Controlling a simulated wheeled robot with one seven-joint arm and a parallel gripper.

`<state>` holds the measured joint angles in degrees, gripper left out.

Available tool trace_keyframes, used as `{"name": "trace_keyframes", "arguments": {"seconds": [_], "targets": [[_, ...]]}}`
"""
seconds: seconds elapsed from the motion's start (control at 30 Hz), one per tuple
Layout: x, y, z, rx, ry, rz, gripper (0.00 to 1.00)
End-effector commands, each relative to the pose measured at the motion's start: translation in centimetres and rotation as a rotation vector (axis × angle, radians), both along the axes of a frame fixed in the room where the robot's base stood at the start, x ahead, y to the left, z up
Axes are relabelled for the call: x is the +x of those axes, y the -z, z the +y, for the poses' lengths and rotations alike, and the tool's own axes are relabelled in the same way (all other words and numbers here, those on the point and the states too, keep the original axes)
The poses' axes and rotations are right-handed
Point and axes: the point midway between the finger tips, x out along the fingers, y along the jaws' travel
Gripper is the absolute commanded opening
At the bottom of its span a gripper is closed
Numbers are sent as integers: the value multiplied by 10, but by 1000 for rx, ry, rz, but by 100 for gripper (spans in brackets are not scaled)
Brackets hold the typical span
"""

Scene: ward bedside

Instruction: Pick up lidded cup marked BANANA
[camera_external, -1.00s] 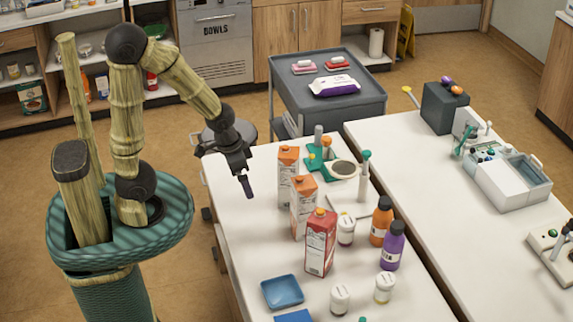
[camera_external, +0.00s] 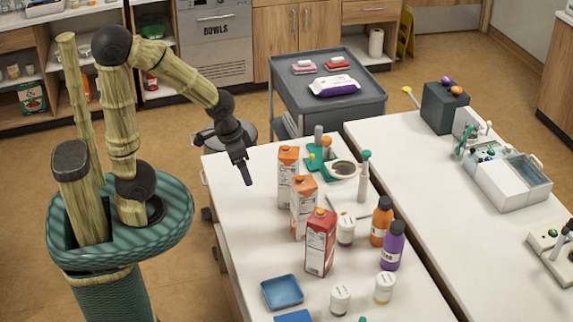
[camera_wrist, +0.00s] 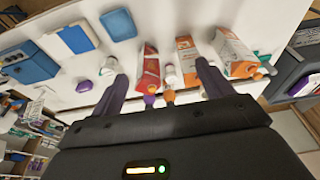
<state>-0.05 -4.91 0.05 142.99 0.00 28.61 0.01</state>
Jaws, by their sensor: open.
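Several small white lidded cups stand on the white table: one beside the red carton (camera_external: 346,230) and two nearer the front, at left (camera_external: 340,299) and at right (camera_external: 384,287). Their labels are too small to read, so I cannot tell which is marked BANANA. My gripper (camera_external: 246,176) is open and empty, above the table's left edge, left of the cartons and apart from all cups. In the wrist view its purple fingers (camera_wrist: 161,72) are spread, with a cup (camera_wrist: 170,76) seen beyond them between the red and orange cartons; another cup (camera_wrist: 108,64) shows at left.
A red carton (camera_external: 320,244) and two orange cartons (camera_external: 303,208) (camera_external: 288,172) stand between my gripper and the cups. Orange (camera_external: 380,224) and purple bottles (camera_external: 392,248) stand behind. A blue dish (camera_external: 282,292) lies at front left. The table's left strip is clear.

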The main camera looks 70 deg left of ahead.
Motion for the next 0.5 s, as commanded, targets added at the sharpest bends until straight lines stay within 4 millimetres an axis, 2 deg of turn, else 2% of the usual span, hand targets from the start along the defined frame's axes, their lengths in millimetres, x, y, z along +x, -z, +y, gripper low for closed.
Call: {"name": "trace_keyframes", "arguments": {"seconds": [0.1,0.5], "targets": [[0,-17,0,0,1,-5,79],[29,4,-5,82,271,-33,79]]}}
